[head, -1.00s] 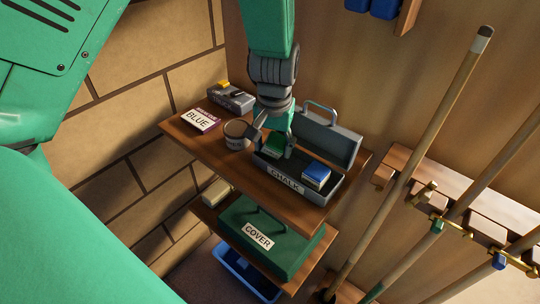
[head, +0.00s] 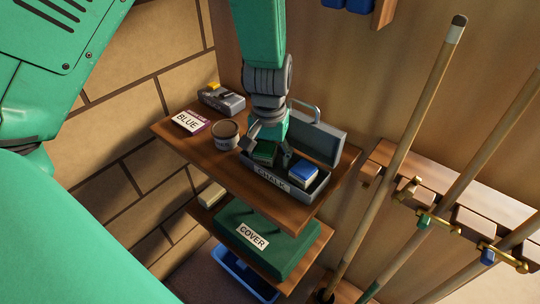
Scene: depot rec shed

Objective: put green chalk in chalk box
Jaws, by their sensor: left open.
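The grey chalk box (head: 268,183), labelled CHALK, stands with its lid (head: 318,139) up on the upper wooden shelf. The green chalk (head: 264,153) is in the left part of the box, partly hidden by my gripper. A blue chalk cube (head: 304,173) with pale sides is in the right part of the box. My left gripper (head: 271,152) points down over the left part of the box, its fingers open around or just beside the green chalk. Whether the fingers touch it I cannot tell. My right gripper is not in view.
A round brown-topped tin (head: 225,135), a card reading BLUE (head: 188,122) and a grey device (head: 221,99) with a yellow part stand left of the box. A green folded cover (head: 265,238) lies on the lower shelf. Cue sticks (head: 405,150) lean in a rack at right.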

